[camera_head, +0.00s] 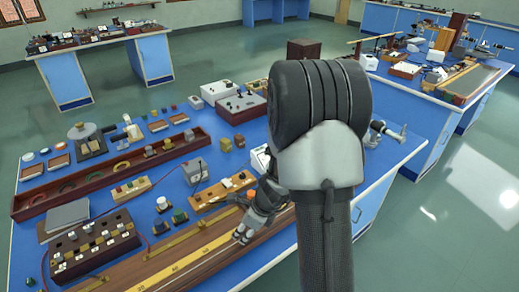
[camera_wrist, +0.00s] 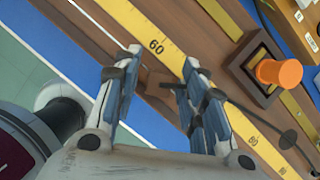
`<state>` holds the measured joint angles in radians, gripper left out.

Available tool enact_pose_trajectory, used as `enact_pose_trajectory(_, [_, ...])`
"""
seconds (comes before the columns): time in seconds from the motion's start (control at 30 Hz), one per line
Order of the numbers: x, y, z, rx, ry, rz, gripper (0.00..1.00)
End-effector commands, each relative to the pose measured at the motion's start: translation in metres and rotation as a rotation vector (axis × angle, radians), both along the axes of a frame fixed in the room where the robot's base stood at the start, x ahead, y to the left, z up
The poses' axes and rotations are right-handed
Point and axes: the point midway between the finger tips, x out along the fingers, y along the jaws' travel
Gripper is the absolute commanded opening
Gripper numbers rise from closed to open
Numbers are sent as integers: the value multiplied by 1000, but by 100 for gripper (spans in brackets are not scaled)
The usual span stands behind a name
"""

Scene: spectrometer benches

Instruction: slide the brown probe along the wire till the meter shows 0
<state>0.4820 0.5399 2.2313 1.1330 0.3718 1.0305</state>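My gripper (camera_head: 250,225) is low over the long wooden board (camera_head: 120,268) with the yellow scale (camera_head: 190,256). A thin pale wire (camera_wrist: 103,85) runs beside the scale. No meter reading is legible.
A grey box (camera_head: 194,171), a wooden block with parts (camera_head: 223,189) and a dark terminal box (camera_head: 95,247) stand close behind the board. A long red tray (camera_head: 110,175) lies farther back. Free floor (camera_head: 440,235) is at right.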

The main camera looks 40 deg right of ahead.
Motion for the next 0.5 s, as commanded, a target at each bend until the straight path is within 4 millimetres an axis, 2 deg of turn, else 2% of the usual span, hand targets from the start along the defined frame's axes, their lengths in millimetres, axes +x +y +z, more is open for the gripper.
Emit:
enact_pose_trajectory(0.17, [-6, -5, 22, -2, -6, -1, 39])
enact_pose_trajectory(0.5, [-30, -20, 86, -4, -4, -2, 39])
